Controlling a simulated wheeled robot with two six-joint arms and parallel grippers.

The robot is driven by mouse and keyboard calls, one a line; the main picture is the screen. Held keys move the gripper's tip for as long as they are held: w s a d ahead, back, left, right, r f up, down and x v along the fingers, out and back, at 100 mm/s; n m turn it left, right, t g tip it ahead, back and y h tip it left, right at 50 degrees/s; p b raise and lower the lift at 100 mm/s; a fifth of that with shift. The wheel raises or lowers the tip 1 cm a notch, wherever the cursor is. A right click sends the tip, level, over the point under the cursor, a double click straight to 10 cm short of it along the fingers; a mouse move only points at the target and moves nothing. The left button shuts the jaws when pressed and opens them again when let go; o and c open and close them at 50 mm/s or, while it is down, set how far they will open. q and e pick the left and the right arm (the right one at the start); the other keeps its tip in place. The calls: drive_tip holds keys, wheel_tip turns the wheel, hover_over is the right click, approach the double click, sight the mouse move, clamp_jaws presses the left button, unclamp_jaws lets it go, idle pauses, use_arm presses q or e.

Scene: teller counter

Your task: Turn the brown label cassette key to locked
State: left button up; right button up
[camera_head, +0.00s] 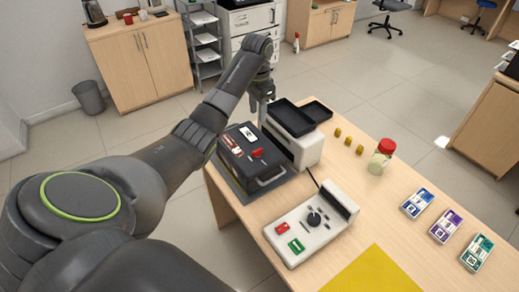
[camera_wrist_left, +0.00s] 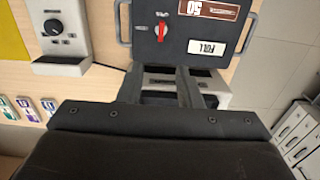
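A dark cassette (camera_head: 239,160) lies on a dark mat at the table's left edge. Its top carries a brown label (camera_head: 231,144) reading "50" in the left wrist view (camera_wrist_left: 208,9), and a white "FULL" label (camera_wrist_left: 208,47). The red key (camera_head: 258,153) stands on the cassette's top; in the left wrist view the key (camera_wrist_left: 162,30) points roughly up and down the picture. I cannot read lock marks beside it. My left gripper (camera_head: 262,106) is above and behind the cassette, apart from the key. Its fingers (camera_wrist_left: 160,88) are open and empty. My right gripper is not in view.
A white machine with black trays (camera_head: 306,146) stands close beside the cassette. A white control box (camera_head: 311,228) with a black knob is in front. A jar (camera_head: 381,158), several yellow rolls (camera_head: 348,141) and small colored packs (camera_head: 446,226) lie to the right. A yellow mat (camera_head: 372,274) lies near the front.

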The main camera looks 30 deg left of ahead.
use_arm(q)
drive_tip(key=b, duration=0.7)
hover_over(257, 150)
wheel_tip(257, 150, down, 10)
drive_tip(key=shift+d+r, duration=0.1)
drive_tip(key=shift+d, duration=0.05)
wheel_tip(257, 150, down, 7)
drive_tip(key=shift+r+p, duration=0.2)
drive_tip(key=shift+p, duration=0.55)
drive_tip(key=shift+f, duration=0.5)
clamp_jaws()
